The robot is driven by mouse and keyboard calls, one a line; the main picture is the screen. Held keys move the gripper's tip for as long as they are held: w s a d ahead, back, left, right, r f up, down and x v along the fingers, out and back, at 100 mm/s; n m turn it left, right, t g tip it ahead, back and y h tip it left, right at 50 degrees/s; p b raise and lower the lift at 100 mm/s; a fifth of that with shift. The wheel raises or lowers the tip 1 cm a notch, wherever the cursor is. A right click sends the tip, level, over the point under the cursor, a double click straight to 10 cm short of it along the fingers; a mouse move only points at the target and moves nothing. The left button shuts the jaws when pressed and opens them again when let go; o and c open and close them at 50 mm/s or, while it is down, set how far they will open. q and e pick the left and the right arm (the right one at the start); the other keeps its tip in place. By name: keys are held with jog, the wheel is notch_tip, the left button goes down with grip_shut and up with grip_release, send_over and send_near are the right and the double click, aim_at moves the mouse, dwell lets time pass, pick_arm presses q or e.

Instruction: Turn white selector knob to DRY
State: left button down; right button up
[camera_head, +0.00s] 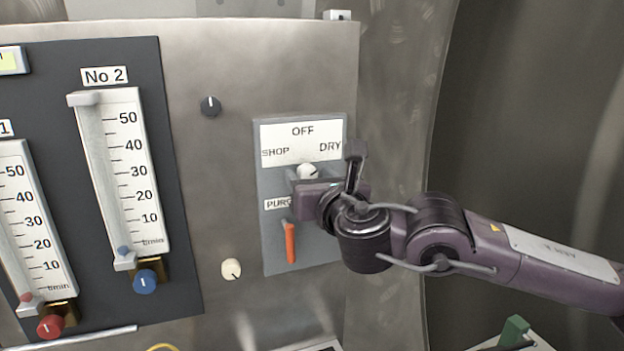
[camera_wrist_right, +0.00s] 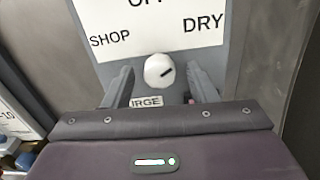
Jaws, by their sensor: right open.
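The white selector knob (camera_head: 307,171) sits on a grey panel (camera_head: 272,235) below a white plate lettered SHOP, OFF and DRY. My right gripper (camera_head: 309,183) is at the panel, just below the knob. In the wrist view its two fingers (camera_wrist_right: 161,80) stand open, one left and one right of the knob, with gaps on both sides. I cannot tell how deep they reach. My left gripper is not in view.
An orange lever (camera_head: 290,243) hangs below the PURGE label, close under my right gripper. A black knob (camera_head: 210,106) and a cream knob (camera_head: 231,269) sit to the left on the steel wall. Flowmeter No 2 (camera_head: 127,175) is farther left, with a blue knob (camera_head: 145,281).

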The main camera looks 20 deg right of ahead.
jog(key=c, duration=1)
jog(key=shift+o, duration=0.2)
jog(key=shift+f, duration=0.1)
jog(key=m+b, duration=0.1)
jog(key=m, duration=1)
jog(key=shift+m+b, duration=0.3)
jog(key=shift+m, duration=0.1)
